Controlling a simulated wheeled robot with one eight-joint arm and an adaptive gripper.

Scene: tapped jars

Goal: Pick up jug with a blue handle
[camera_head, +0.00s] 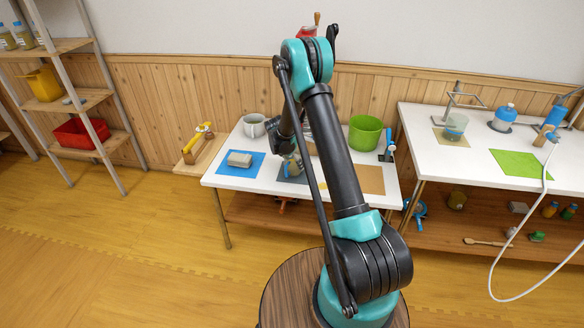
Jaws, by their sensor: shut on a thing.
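My gripper (290,153) hangs over the middle of the left white table, partly hidden behind my own arm. It is shut on a small pale vessel (293,168) with a bit of blue, which looks like the jug with a blue handle. The vessel is at or just above a dark grey mat (287,179); I cannot tell if it touches the mat. Its handle is too small and covered to see clearly.
The left table also holds a grey pot (254,126), a grey block (240,159) on a blue mat, a green pot (365,133) and a brown mat (370,180). The right table holds a jar (455,126), a blue-topped container (504,117) and a green mat (520,164).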

